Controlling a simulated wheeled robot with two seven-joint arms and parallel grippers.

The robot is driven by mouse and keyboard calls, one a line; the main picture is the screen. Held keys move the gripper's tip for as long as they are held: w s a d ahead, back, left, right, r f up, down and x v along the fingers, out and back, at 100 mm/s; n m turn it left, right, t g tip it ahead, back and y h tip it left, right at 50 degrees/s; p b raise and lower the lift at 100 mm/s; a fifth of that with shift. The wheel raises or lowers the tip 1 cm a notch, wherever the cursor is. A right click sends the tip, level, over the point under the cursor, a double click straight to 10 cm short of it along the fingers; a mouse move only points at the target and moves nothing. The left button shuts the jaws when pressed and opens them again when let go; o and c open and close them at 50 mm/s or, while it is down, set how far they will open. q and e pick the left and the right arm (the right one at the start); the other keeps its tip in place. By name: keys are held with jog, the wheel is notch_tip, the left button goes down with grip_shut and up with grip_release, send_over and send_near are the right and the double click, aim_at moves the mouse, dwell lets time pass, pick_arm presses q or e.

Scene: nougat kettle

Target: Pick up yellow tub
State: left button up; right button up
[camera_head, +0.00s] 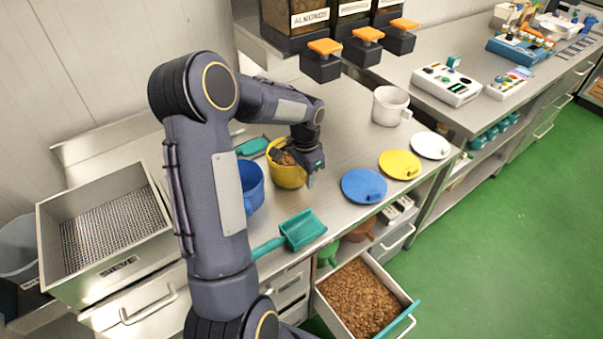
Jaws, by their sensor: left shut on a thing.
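The yellow tub (288,178) stands on the steel counter, left of the blue lid, with brown contents partly showing inside it. My left gripper (312,176) is at the tub's right rim, shut on the tub's wall. My left arm comes over from the left and hides part of the counter. The tub appears upright; whether its base touches the counter is hard to tell. My right gripper is not in view.
A blue tub (250,186) stands just left of the yellow one. A blue lid (364,185), yellow lid (400,164) and white lid (430,145) lie to the right. A white tub (390,106) stands behind. A teal scoop (303,229) lies in front, above an open drawer (362,298).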

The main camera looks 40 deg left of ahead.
pick_arm(q)
jog(key=shift+r, duration=0.55)
jog(key=s+d+r+p, duration=0.1)
jog(key=s+d+r, duration=0.1)
jog(key=d+r, duration=1.1)
notch_tip(320, 180, up, 4)
jog(key=shift+s+d+f, duration=0.25)
jog(key=shift+d, duration=0.15)
